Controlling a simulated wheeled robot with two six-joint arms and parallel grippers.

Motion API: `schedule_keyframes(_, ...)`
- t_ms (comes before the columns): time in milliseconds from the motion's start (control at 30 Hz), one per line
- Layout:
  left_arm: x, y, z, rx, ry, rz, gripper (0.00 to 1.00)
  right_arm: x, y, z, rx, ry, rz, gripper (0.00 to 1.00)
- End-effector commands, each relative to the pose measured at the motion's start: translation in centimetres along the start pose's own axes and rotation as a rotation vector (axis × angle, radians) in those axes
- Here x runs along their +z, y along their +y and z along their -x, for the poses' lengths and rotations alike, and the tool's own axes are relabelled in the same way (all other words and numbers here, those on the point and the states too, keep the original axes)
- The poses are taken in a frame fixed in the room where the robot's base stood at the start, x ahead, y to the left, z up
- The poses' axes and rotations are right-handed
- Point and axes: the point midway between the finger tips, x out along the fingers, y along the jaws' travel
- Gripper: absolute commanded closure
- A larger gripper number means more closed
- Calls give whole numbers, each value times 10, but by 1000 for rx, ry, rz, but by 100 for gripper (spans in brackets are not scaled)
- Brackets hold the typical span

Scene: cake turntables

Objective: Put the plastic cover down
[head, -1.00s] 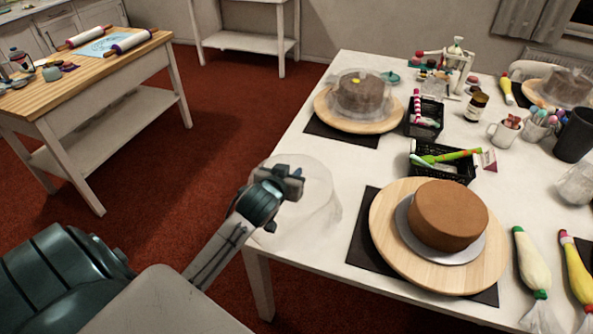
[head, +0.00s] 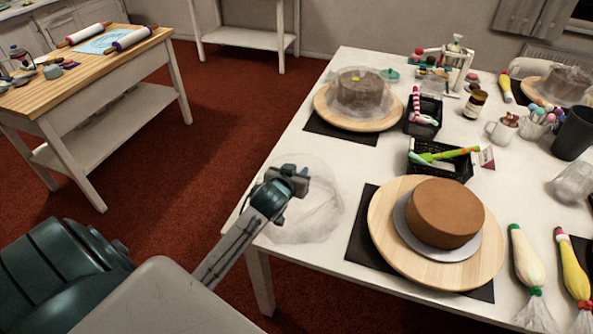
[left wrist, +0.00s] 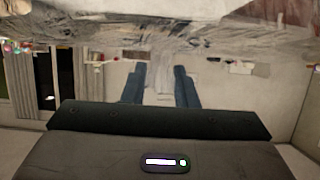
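The clear plastic cover (head: 318,217) is at the near left part of the white table, left of the near cake's black mat. It looks as if it rests on the table top, close to the left edge. My left gripper (head: 291,180) is just over the cover and hides part of it. In the left wrist view the gripper's two blue fingers (left wrist: 160,85) stand apart with a clear gap and nothing visibly held. Crinkled clear plastic (left wrist: 130,45) crosses the top of that view, beyond the fingertips. My right gripper is out of view.
A brown cake (head: 446,210) stands on a wooden turntable (head: 390,247) right of the cover. A covered cake (head: 360,90) is farther back. The white table (head: 310,150) is bare behind the cover.

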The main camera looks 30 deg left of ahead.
Motion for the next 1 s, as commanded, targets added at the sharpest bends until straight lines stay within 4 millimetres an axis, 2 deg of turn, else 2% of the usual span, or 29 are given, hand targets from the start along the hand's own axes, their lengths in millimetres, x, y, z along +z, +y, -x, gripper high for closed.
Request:
schedule_keyframes(33, 0, 0, 0, 0, 0, 0, 63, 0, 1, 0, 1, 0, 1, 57)
schedule_keyframes(67, 0, 0, 0, 0, 0, 0, 57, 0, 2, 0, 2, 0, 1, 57)
schedule_keyframes(367, -2, 0, 1, 0, 0, 0, 57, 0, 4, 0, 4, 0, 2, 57)
schedule_keyframes(467, -1, 0, 6, 0, 0, -1, 57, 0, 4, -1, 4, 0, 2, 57)
schedule_keyframes(567, -1, 0, 21, 1, 1, -1, 57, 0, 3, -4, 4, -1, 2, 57)
schedule_keyframes(800, -1, 0, 73, 2, 1, -1, 57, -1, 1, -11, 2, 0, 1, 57)
schedule_keyframes(1000, -1, 0, 106, 0, 0, 0, 57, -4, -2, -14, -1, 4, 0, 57)
